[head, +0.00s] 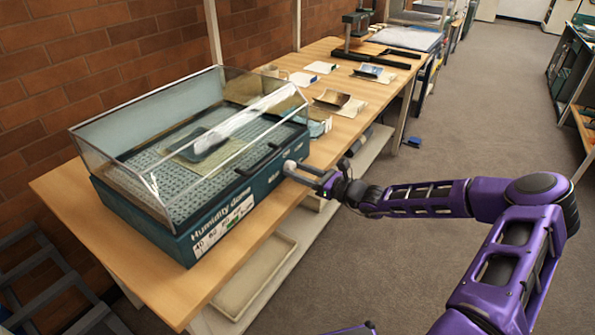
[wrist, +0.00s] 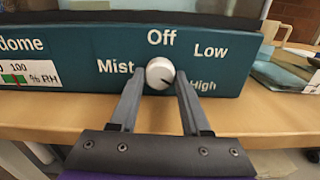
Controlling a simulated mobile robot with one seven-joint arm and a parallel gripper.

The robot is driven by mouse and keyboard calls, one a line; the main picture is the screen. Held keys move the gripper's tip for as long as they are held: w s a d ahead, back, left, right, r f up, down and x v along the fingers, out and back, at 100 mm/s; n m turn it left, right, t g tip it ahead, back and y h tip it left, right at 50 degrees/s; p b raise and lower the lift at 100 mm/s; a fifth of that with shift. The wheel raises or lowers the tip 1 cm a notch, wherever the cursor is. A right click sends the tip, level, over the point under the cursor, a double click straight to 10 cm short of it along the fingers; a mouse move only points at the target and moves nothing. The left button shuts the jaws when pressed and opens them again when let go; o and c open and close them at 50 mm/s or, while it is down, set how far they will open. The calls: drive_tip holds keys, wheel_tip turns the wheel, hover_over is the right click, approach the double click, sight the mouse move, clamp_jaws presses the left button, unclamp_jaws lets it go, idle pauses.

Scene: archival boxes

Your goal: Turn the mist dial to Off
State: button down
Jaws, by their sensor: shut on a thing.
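The mist dial (wrist: 160,73) is a round white knob on the dark teal front of the humidity dome (head: 185,240). "Off" is printed above it, "Low" to its upper right, "High" to its lower right and "Mist" to its left. A dark mark on the knob points to the lower right, toward "High". My gripper (wrist: 159,82) has one finger on each side of the knob and is shut on it. In the head view my gripper (head: 295,172) reaches the right end of the dome's front; the knob is small there.
The dome's clear lid (head: 150,125) is closed over a perforated bed with a dark item inside. The wooden table (head: 335,140) holds papers and small boxes beyond the dome. A shelf with a tray (head: 255,275) lies below. Open floor (head: 480,110) is to the right.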

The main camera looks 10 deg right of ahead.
drive_tip(key=n+p, duration=0.1)
drive_tip(key=n, duration=0.4)
drive_tip(key=shift+n+p, duration=0.3)
drive_tip(key=shift+p, duration=0.1)
drive_tip(key=n+p, duration=0.1)
drive_tip(key=n, duration=1.1)
drive_tip(key=shift+n, duration=0.3)
drive_tip(key=n, duration=0.5)
drive_tip(key=shift+n, duration=0.4)
drive_tip(key=shift+c, duration=1.8)
unclamp_jaws()
